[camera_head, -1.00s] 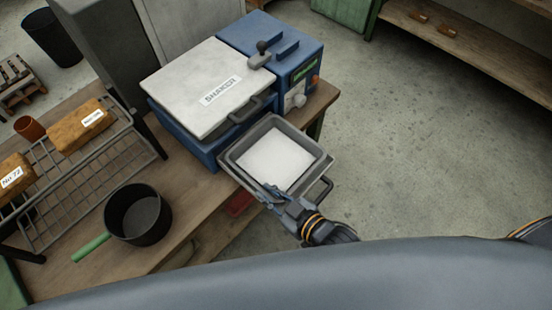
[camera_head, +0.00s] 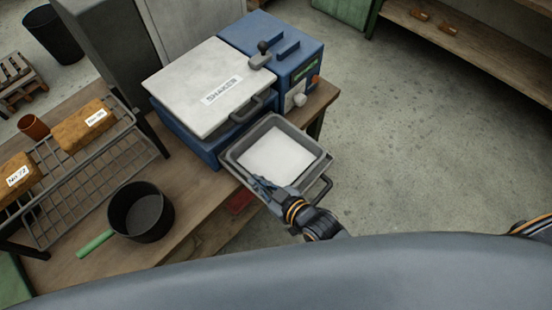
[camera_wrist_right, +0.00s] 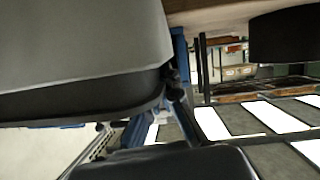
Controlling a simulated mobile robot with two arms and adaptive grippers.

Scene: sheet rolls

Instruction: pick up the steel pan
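A grey rectangular steel pan (camera_head: 233,158) with a flat white block or sheet (camera_head: 275,153) inside sits at the front of the blue shaker, at the table's edge. A looped dark handle (camera_head: 321,188) shows at its near right corner. My right gripper (camera_head: 262,185) is at the pan's near left rim, its fingers overlapping the rim. I cannot tell whether the fingers are closed on it. The right wrist view has a large grey surface close by at upper left, with the fingers mostly unclear.
The shaker (camera_head: 220,75) with a white lid stands behind the pan. A dark saucepan (camera_head: 143,212) with a green handle is on the wooden table (camera_head: 190,195). A wire rack (camera_head: 95,180) with brown loaves is at left. Open floor (camera_head: 430,150) lies to the right.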

